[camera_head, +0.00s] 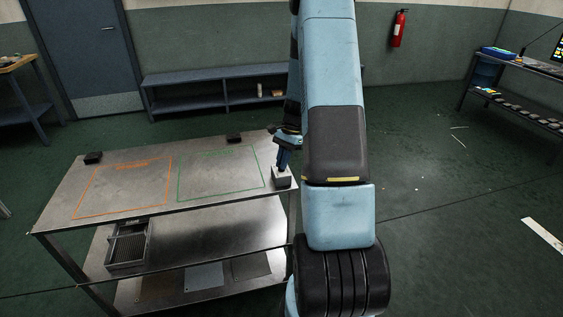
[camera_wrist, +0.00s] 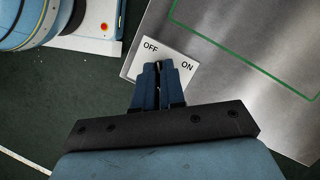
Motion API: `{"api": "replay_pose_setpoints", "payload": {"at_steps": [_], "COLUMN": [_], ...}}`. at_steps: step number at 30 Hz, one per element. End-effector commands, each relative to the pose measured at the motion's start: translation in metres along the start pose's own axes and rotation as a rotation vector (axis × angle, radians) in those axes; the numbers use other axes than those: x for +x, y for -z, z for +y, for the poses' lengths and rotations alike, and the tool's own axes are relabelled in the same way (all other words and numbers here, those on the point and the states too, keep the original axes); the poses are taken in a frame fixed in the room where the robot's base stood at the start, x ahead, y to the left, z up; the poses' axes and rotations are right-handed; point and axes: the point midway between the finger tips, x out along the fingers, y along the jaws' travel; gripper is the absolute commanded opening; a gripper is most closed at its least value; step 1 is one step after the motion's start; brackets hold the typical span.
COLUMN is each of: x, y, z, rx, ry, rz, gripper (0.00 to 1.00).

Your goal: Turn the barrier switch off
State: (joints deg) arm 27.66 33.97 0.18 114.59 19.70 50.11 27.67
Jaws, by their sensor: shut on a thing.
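The barrier switch (camera_head: 281,182) is a small light box at the right end of the metal table. In the wrist view its pale plate (camera_wrist: 171,49) reads OFF at the left and ON at the right. My gripper (camera_head: 282,163) reaches down onto the box from above. In the wrist view my blue fingers (camera_wrist: 161,70) are close together over the plate, between the two labels and a little nearer OFF. They are shut on the switch lever, which is mostly hidden between them. Its exact tilt cannot be told.
The metal table (camera_head: 148,208) carries orange and green outlines and small black blocks (camera_head: 93,158). A grey bin (camera_head: 127,244) sits on its lower shelf. A low blue bench (camera_head: 190,90) stands by the back wall. Open floor (camera_head: 440,150) lies to the right.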

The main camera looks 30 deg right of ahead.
Motion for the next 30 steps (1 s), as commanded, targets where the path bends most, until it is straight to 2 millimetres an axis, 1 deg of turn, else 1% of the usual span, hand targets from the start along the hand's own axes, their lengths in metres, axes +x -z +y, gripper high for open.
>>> {"api": "replay_pose_setpoints", "payload": {"at_steps": [10, 11, 18, 30], "x": [0.0007, 0.0007, 0.001, -0.001], "y": [0.0024, 0.0024, 0.0023, 0.0009], "z": [-0.0004, -0.0005, 0.0008, 0.0001], "rx": [-0.002, -0.002, -0.001, -0.001], "ry": [0.001, 0.001, -0.001, 0.0], "rz": [0.005, 0.005, 0.004, 0.002], "gripper": [0.0, 0.11, 0.34, 0.35]}}
